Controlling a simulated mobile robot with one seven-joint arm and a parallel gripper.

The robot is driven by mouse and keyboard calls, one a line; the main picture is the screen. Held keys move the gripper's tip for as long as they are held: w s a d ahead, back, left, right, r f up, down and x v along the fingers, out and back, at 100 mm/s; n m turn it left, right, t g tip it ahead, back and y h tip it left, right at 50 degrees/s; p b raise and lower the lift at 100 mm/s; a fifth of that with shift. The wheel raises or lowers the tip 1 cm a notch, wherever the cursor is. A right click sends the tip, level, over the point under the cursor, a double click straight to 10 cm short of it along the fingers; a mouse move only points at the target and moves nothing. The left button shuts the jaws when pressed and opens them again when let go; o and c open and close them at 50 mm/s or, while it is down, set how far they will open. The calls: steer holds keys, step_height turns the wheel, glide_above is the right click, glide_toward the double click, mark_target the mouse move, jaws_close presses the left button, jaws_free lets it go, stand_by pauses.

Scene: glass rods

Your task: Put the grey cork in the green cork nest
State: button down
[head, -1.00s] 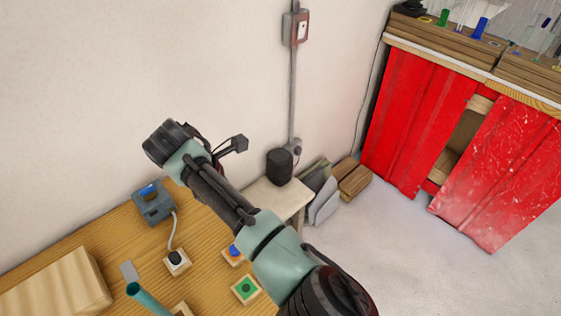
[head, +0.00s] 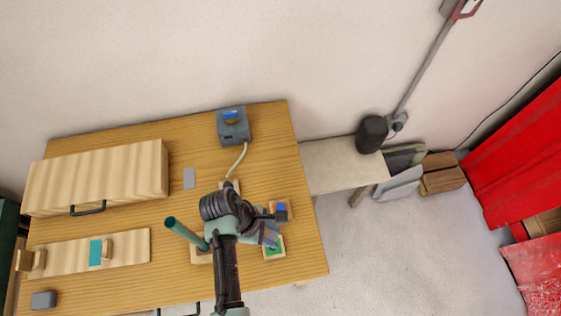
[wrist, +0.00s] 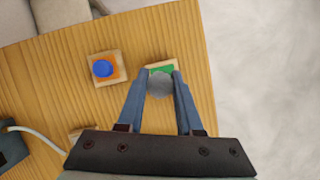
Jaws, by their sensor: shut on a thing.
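The grey cork (wrist: 159,86) is round and held between the two blue-grey fingers of my gripper (wrist: 161,78), which is shut on it. The green cork nest (wrist: 162,68) is a wooden block with a green top. In the wrist view the cork covers the near part of the green top; I cannot tell the height between them. In the head view the green nest (head: 274,251) is near the table's right edge, partly behind my gripper (head: 269,240), and the cork cannot be made out there.
A blue cork (wrist: 103,68) stands in an orange-topped nest (wrist: 119,59) beside the green one. A teal upright rod (head: 184,231) stands left of my arm. A grey device (head: 233,127) with a cable is at the back. A wooden box (head: 97,178) is at left.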

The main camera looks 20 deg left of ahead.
steer(key=shift+s+d+f, duration=0.3)
steer(key=shift+s+f, duration=0.05)
steer(key=shift+s, duration=0.15)
step_height(320, 180, down, 6)
steer(key=b, duration=0.6)
steer(key=shift+r, duration=0.2)
steer(key=shift+r+p, duration=0.1)
steer(key=shift+p, duration=0.35)
stand_by(0.7)
stand_by(0.6)
steer(key=shift+r+p, duration=0.7)
steer(key=shift+p, duration=0.6)
stand_by(0.4)
steer(key=shift+f+b, duration=0.55)
steer(key=shift+f, duration=0.3)
stand_by(0.4)
steer(key=shift+r+p, duration=0.9)
steer(key=shift+p, duration=0.35)
stand_by(0.5)
